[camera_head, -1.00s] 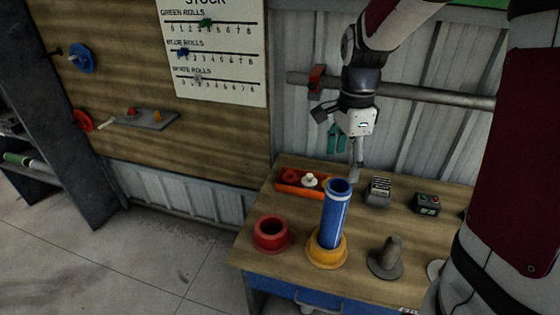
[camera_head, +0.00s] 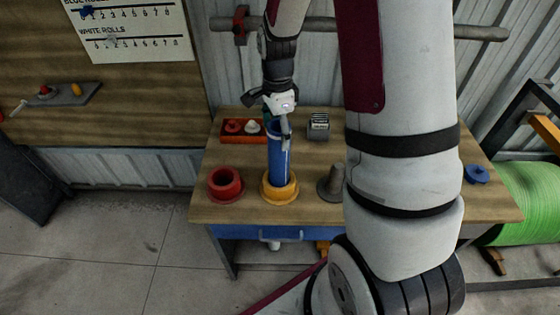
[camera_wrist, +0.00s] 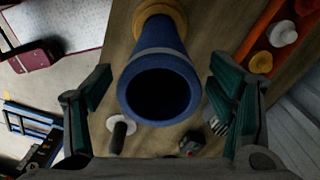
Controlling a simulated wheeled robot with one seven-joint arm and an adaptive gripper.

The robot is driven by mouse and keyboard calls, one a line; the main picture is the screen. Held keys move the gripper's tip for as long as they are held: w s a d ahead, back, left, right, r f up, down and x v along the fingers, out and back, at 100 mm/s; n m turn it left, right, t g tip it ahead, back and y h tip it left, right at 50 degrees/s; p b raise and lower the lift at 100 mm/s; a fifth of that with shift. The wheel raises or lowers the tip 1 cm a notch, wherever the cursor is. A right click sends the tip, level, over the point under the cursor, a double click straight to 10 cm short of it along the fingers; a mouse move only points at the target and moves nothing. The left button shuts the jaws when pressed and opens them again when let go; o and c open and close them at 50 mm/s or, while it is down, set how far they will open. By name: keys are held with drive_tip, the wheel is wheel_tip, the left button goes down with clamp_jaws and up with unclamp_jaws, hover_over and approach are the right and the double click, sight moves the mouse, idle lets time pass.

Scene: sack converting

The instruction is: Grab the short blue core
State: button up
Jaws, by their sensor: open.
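The blue core (camera_head: 279,162) is a hollow tube with a pale band near its top. It stands upright in a yellow flanged ring (camera_head: 279,189) on the bench. My gripper (camera_head: 279,122) is open at the core's top end, pointing down. In the wrist view the core's open mouth (camera_wrist: 160,92) shows between the two green-padded fingers of my gripper (camera_wrist: 160,100), with a visible gap on each side. The core's far end shows seated in the yellow ring (camera_wrist: 160,14).
A red flanged ring (camera_head: 225,185) stands left of the core, and a grey peg on a base (camera_head: 331,184) to its right. An orange tray (camera_head: 230,138) with small parts and a dark counter box (camera_head: 318,126) lie behind. A horizontal pipe (camera_head: 380,28) runs along the wall.

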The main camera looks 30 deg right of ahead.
sight(279, 162)
drive_tip(key=shift+d+f+p, duration=0.1)
drive_tip(key=shift+f+p, duration=0.25)
drive_tip(key=shift+f, duration=1.4)
drive_tip(key=shift+c, duration=0.2)
clamp_jaws()
